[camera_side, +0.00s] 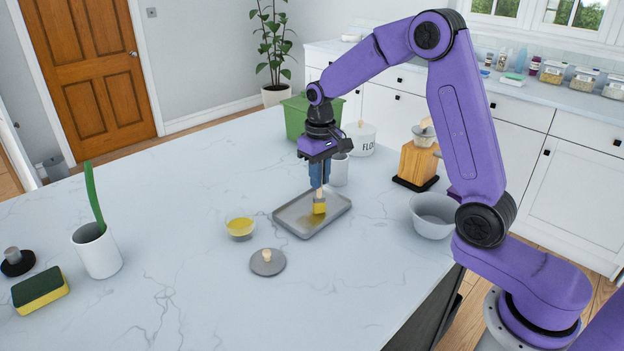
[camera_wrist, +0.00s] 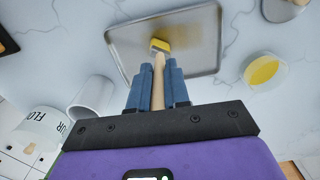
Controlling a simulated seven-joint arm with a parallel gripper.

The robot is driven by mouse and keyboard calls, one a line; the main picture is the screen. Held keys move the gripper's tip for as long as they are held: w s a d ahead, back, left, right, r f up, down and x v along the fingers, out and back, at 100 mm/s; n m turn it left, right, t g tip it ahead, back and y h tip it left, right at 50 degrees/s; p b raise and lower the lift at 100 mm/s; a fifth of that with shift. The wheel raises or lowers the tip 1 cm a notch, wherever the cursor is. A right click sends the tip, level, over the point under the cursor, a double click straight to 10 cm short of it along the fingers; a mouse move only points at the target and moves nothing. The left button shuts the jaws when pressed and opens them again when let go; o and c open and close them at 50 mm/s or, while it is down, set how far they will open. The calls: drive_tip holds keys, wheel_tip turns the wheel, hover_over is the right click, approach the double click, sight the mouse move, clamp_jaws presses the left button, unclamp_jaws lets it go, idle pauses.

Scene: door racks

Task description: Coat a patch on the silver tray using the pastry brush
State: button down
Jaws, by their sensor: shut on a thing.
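The silver tray (camera_side: 288,218) lies flat on the marble counter under my gripper; it also shows in the wrist view (camera_wrist: 196,52). My gripper (camera_side: 319,184) points down and is shut on the wooden handle of the pastry brush (camera_side: 319,204). In the wrist view the blue fingers (camera_wrist: 158,92) hold the handle between them. The brush's yellow head (camera_wrist: 160,45) is over the tray's surface; I cannot tell if it touches. A glass bowl of yellow liquid (camera_side: 240,227) stands left of the tray, and it shows in the wrist view (camera_wrist: 262,71).
A grey lid (camera_side: 267,262) lies in front of the tray. A white cup (camera_side: 340,170) and a flour canister (camera_side: 361,137) stand behind it, a grey bowl (camera_side: 433,214) and a wooden block (camera_side: 416,164) to the right. A white cup (camera_side: 97,252) and a sponge (camera_side: 40,287) are far left.

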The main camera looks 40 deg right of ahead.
drive_tip(key=shift+d, duration=3.1)
drive_tip(key=shift+w+a, duration=0.75)
drive_tip(key=shift+a, duration=6.2)
drive_tip(key=shift+w+d, duration=0.85)
drive_tip(key=shift+d, duration=5.85)
wheel_tip(320, 180, up, 8)
